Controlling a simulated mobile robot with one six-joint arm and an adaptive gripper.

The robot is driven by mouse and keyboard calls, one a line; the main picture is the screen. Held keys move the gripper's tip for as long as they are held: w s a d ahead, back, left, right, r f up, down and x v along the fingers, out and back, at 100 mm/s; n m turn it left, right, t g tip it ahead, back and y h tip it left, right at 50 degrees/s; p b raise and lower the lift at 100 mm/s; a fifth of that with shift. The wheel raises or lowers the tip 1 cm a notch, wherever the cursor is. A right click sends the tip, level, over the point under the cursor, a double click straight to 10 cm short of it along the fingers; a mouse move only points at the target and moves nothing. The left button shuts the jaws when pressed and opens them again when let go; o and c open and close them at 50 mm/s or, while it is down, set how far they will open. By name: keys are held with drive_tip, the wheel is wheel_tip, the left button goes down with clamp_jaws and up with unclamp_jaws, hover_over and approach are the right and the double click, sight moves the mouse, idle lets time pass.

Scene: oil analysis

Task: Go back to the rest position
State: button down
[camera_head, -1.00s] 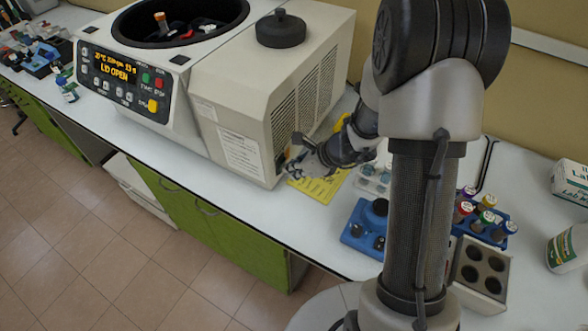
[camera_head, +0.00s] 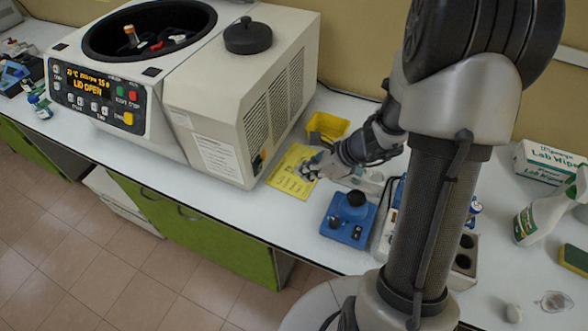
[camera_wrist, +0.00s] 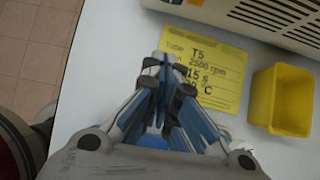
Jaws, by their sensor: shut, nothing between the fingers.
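My gripper (camera_head: 309,171) is at the right of the centrifuge, above the yellow card's right edge. In the wrist view my gripper (camera_wrist: 168,68) has its fingers together and nothing between them. The yellow card (camera_head: 290,172) lies flat on the bench; in the wrist view the card (camera_wrist: 222,72) reads T5, 2500 rpm and 15 s, partly covered by the fingers. The centrifuge (camera_head: 215,135) has its lid open, and its display reads LID OPEN. A tube with an orange cap (camera_head: 131,33) stands in its bowl.
A yellow bin (camera_head: 327,127) stands behind my gripper; it also shows in the wrist view (camera_wrist: 283,100). A blue block with a black knob (camera_head: 348,219) sits near the bench's front edge. My arm hides part of the bench.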

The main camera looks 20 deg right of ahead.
drive_tip(key=shift+s+d+r, duration=0.2)
drive_tip(key=shift+d+r, duration=0.05)
idle(0.4)
drive_tip(key=s+a+r+n+g, duration=0.1)
drive_tip(key=s+a+r+n, duration=0.2)
drive_tip(key=a+r+n, duration=0.25)
drive_tip(key=s+a+r+n+g, duration=0.1)
drive_tip(key=s+a+r+n, duration=0.3)
drive_tip(key=r+n, duration=0.3)
drive_tip(key=s+d+r+n+t+h, duration=0.1)
drive_tip(key=s+r+n+h, duration=0.4)
drive_tip(key=s+n, duration=0.8)
wheel_tip(320, 180, up, 3)
drive_tip(key=shift+s+d+f+n+b, duration=0.1)
drive_tip(key=shift+s+d+n+b, duration=0.15)
drive_tip(key=shift+d+n, duration=0.4)
